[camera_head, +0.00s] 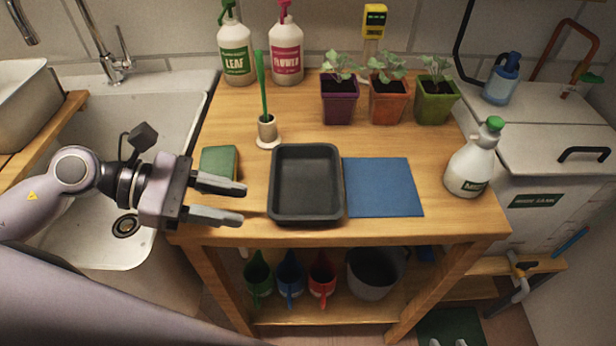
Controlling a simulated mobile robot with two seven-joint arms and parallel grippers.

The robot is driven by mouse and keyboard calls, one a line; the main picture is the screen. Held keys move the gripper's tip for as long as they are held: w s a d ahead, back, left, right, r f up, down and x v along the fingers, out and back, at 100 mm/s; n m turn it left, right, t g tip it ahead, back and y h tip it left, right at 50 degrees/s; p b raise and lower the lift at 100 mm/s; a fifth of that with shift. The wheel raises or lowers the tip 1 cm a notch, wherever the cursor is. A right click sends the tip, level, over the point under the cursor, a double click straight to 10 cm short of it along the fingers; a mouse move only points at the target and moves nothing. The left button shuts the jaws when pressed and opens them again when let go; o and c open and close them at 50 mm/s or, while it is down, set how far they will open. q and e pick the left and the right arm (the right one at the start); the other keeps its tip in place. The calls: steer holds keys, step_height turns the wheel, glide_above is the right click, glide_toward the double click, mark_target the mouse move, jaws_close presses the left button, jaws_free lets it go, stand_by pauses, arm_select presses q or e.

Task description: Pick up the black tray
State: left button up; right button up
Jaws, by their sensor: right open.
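The black tray (306,182) lies flat and empty on the wooden table, near its front edge. The blue mat (383,187) lies against or just beside its right side. My left gripper (244,204) comes in from the left, with its two fingers apart and nothing between them. Its fingertips point right, toward the tray's left wall, with a short gap visible in the picture. I cannot tell how high the fingers are above the table.
A green sponge-like block (219,162) sits behind the left gripper's upper finger. A white holder (268,132) with a green tool stands behind the tray. Three potted seedlings (388,97) stand at the back, a white bottle (470,160) at right. The sink (150,110) is left.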

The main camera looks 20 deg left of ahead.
mark_target(298, 218)
arm_select(q)
steer(key=p+x, duration=0.1)
steer(key=x, duration=0.4)
steer(key=shift+w+d, duration=0.1)
steer(key=shift+d, duration=0.25)
steer(key=shift+p+x, duration=1.05)
steer(key=shift+x, duration=1.25)
steer(key=shift+d+f, duration=0.2)
steer(key=shift+d, duration=0.2)
jaws_close()
